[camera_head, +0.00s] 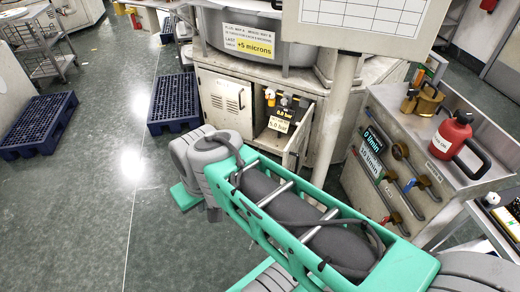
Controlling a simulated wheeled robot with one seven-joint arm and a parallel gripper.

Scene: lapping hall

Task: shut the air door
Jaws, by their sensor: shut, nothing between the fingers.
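The air door (296,138) is a narrow pale panel on the front of the lapping machine's cabinet (222,90). It stands open, swung outward at the right side of a dark recess (262,122), and I see it steeply from the side. In the recess are small fittings, a yellow tag and labels that seem to read "0.0 bar" and "5.0 bar". A louvred panel left of the recess looks closed. My green and grey arm crosses the foreground, its bend left of and in front of the recess. My gripper does not show; the arm hides the floor below the door.
A grey post (337,128) with a white board (365,15) stands right of the door. A metal cart (470,190) with a red can (450,135) and hoses is further right. Blue pallets (172,105) lie at left. The floor (100,190) at left front is clear.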

